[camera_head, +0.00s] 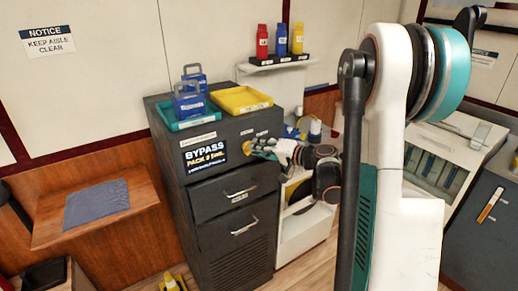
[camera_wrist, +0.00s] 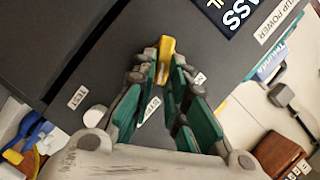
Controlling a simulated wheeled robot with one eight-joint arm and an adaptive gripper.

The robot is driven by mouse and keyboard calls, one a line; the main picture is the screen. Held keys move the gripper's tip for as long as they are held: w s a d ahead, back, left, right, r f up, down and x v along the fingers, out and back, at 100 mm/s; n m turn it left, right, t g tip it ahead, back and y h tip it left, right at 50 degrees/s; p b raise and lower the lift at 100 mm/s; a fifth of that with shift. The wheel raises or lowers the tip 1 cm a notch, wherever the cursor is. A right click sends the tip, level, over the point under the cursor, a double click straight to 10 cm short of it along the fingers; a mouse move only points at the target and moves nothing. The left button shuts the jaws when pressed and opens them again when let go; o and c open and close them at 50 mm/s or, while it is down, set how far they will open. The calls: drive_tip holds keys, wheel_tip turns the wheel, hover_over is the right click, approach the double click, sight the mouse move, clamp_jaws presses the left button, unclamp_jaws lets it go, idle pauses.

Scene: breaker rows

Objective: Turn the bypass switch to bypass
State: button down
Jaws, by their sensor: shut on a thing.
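A dark grey cabinet (camera_head: 172,140) stands in the middle of the head view. Its front has a black display (camera_head: 204,154) reading "BYPASS" above smaller lines. My gripper (camera_head: 262,147) is at the upper right of that front, right of the display. In the wrist view my gripper (camera_wrist: 165,85) is shut on a yellow switch handle (camera_wrist: 167,48), whose tip shows between the fingertips. The fingers hide the lower part of the handle and its base. Small white labels (camera_wrist: 152,108) sit on the panel around the fingers; I cannot read the switch's position against them.
Two drawer handles (camera_head: 241,192) stick out below the display. A teal tray (camera_head: 190,118), a yellow tray (camera_head: 241,99) and blue lockout boxes lie on top. A white cabinet (camera_head: 306,231) stands close on the right. A wooden shelf (camera_head: 97,229) with a grey cloth is at left.

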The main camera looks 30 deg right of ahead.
drive_tip(key=c, duration=1.6)
unclamp_jaws()
drive_tip(key=v, duration=1.2)
drive_tip(key=shift+f, duration=0.1)
